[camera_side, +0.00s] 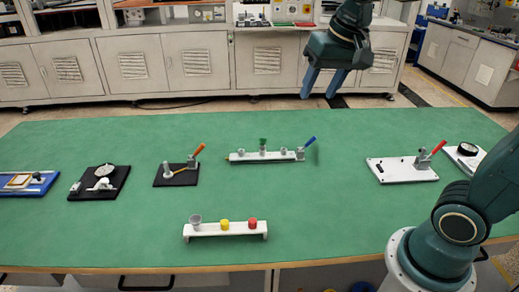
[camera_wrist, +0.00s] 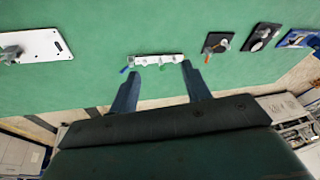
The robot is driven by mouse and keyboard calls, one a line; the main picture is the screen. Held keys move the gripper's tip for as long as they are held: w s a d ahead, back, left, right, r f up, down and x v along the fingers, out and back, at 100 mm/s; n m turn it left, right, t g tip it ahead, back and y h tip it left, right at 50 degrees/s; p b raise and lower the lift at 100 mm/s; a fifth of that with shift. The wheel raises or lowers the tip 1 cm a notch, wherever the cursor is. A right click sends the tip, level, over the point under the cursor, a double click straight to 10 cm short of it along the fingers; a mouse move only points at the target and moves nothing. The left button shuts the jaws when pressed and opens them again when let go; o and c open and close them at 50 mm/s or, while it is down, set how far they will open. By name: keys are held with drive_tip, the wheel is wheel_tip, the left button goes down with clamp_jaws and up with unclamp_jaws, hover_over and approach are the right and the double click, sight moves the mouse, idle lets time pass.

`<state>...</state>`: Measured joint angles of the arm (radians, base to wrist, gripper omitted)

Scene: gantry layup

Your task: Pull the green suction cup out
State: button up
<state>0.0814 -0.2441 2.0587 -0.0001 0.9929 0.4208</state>
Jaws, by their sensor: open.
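The green suction cup (camera_side: 263,141) stands upright in the middle of a white bar fixture (camera_side: 240,157) on the green table, in the side view. The bar has a blue-handled lever (camera_side: 307,142) at its right end and grey fittings either side of the cup. In the wrist view the bar (camera_wrist: 172,57) lies beyond my fingertips, and the green cup (camera_wrist: 163,67) is small and hard to make out. My gripper (camera_side: 326,95) is open and empty, high above the table, up and to the right of the bar. It also shows in the wrist view (camera_wrist: 160,67).
A white rack (camera_side: 208,233) in front holds a grey cup (camera_side: 196,222), a yellow cup (camera_side: 224,224) and a red cup (camera_side: 252,223). An orange-handled clamp (camera_side: 178,172) stands left of the bar, a red-handled clamp plate (camera_side: 402,171) to the right. Green table between them is clear.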

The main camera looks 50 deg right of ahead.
drive_tip(key=w+d+f+m+g, duration=0.1)
drive_tip(key=w+d+m, duration=0.1)
drive_tip(key=w, duration=0.3)
drive_tip(key=w+d+f+m, duration=0.1)
drive_tip(key=w+m, duration=0.1)
drive_tip(key=w, duration=0.3)
drive_tip(key=m+g, duration=0.3)
drive_tip(key=m, duration=0.5)
hover_over(263, 140)
wheel_tip(263, 140, down, 17)
drive_tip(key=shift+f, duration=0.15)
drive_tip(key=shift+f, duration=6.75)
